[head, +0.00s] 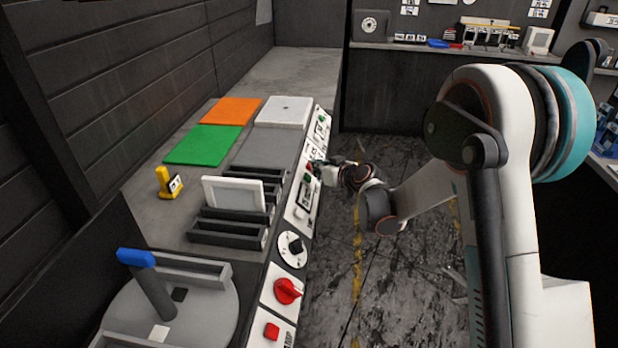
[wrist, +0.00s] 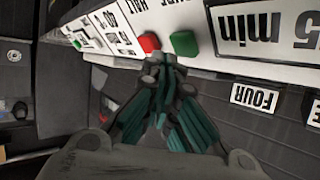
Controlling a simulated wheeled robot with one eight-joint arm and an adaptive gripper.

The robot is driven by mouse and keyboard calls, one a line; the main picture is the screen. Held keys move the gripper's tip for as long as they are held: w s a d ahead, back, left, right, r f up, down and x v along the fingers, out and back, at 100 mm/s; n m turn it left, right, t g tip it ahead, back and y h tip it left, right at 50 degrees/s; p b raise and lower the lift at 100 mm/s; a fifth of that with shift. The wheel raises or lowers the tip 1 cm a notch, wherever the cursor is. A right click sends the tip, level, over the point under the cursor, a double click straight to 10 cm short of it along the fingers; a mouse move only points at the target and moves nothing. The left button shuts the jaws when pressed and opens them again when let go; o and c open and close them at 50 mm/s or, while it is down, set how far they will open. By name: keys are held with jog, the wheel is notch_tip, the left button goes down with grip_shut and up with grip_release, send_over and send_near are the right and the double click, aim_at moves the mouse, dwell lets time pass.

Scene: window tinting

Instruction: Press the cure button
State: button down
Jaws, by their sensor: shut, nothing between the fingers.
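A green button (wrist: 184,43) and a red button (wrist: 149,42) sit side by side on a white panel in the wrist view. My gripper (wrist: 161,60) is shut and empty. Its fingertips are close to the panel, just below the gap between the two buttons in the picture; whether they touch is unclear. In the head view my gripper (head: 316,168) is at the front panel of the bench, with the green button (head: 307,179) partly visible beside it.
The bench front also carries a black knob (head: 295,246), a red rotary switch (head: 287,291) and a red square button (head: 272,331). The floor to the right is open.

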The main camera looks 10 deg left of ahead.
jog(key=shift+f, duration=0.1)
jog(key=shift+a+f+b, duration=0.2)
jog(key=shift+a+b, duration=0.1)
jog(key=shift+a+f+b, duration=0.3)
jog(key=shift+a, duration=0.05)
dwell(1.0)
jog(key=shift+d+r, duration=0.1)
jog(key=shift+d, duration=0.05)
jog(key=shift+d+r+p, duration=0.3)
jog(key=shift+d+r, duration=0.2)
jog(key=shift+r, duration=0.05)
dwell(0.4)
jog(key=shift+s+d+r+p, duration=0.1)
jog(key=shift+d+r+p, duration=0.85)
jog(key=shift+d+r, duration=0.8)
